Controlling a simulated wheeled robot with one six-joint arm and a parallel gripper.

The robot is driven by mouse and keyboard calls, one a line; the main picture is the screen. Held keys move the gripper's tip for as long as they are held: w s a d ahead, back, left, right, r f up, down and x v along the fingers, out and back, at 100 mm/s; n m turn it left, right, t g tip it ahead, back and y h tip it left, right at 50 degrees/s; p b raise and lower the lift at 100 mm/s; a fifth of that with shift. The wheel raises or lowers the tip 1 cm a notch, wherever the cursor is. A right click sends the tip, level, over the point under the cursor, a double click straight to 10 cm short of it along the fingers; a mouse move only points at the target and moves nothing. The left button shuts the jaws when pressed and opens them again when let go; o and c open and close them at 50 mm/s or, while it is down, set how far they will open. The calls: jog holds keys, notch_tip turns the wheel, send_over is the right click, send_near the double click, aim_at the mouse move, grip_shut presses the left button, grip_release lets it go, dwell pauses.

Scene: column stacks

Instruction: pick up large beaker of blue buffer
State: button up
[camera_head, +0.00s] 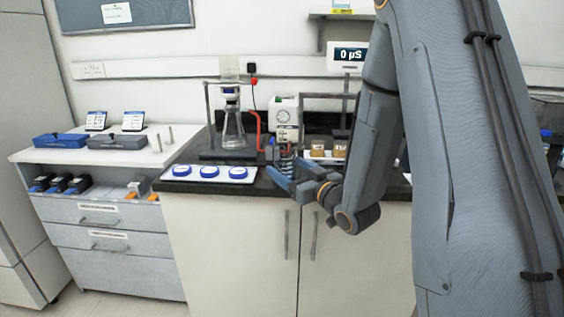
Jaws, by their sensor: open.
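I cannot make out a large beaker of blue buffer in the head view. My gripper (279,170) is at the front edge of the dark bench, at the centre of the picture. Its bluish fingers point left and look empty. My arm covers much of the right side and hides part of the bench behind it. A clear conical flask (234,133) stands on the bench to the left of my gripper, under a metal stand.
A white tray (182,178) with blue round lids lies left of my gripper. A blue box (60,140) and a grey box (117,142) sit on the left counter.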

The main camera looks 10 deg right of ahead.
aim_at(277, 160)
jog(key=shift+x, duration=1.2)
jog(key=shift+d+p+x, duration=0.2)
jog(key=shift+p+x, duration=0.15)
jog(key=shift+x, duration=1.05)
jog(key=shift+d+p+x, duration=0.2)
jog(key=shift+p+x, duration=0.15)
jog(key=shift+x, duration=1.05)
jog(key=shift+f, duration=0.2)
jog(key=shift+c, duration=0.2)
jog(key=c, duration=1.2)
jog(key=shift+o, duration=0.2)
jog(key=shift+r, duration=0.1)
